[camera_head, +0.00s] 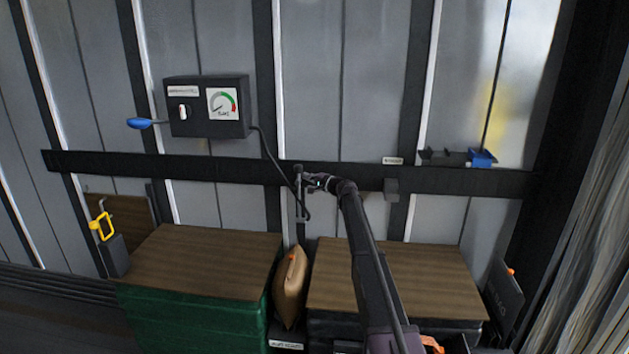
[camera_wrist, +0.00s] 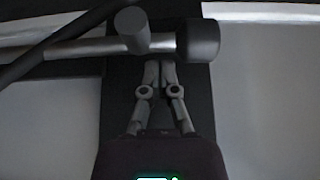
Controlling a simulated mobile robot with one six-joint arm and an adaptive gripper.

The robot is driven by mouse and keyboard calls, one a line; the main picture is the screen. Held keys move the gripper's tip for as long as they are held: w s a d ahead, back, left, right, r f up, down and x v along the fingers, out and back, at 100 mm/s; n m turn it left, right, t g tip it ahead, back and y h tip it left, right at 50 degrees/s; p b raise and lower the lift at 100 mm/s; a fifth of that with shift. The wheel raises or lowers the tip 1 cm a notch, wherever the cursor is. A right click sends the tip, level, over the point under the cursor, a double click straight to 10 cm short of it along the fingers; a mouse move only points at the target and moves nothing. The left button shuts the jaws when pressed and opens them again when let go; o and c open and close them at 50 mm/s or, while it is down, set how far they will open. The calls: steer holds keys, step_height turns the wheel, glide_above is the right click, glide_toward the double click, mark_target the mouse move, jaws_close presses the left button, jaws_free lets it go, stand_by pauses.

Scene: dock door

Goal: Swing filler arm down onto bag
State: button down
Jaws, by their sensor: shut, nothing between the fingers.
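The filler arm (camera_head: 299,205) is a slim grey piece at the dark wall rail, hanging upright above the bag, with a black hose running to it. In the wrist view, its grey bar (camera_wrist: 85,48) crosses the top, with a short stub and a dark round end. The tan bag (camera_head: 289,290) stands between two wood-topped stacks, with a small orange mark near its top. My gripper (camera_head: 307,181) is at the filler arm's upper part. In the wrist view, my gripper's fingers (camera_wrist: 160,68) are together and empty, just below the bar; contact is unclear.
A control box (camera_head: 207,106) with a gauge and a blue-ended lever (camera_head: 141,123) is on the wall. The left stack (camera_head: 205,262) and right stack (camera_head: 420,272) flank the bag closely. A yellow handle (camera_head: 103,227) is at far left, a blue block (camera_head: 481,157) at right.

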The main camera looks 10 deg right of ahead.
steer(key=shift+w+a, duration=0.5)
steer(key=shift+w, duration=0.05)
steer(key=shift+s+d, duration=0.1)
steer(key=shift+d, duration=0.05)
steer(key=shift+s, duration=0.15)
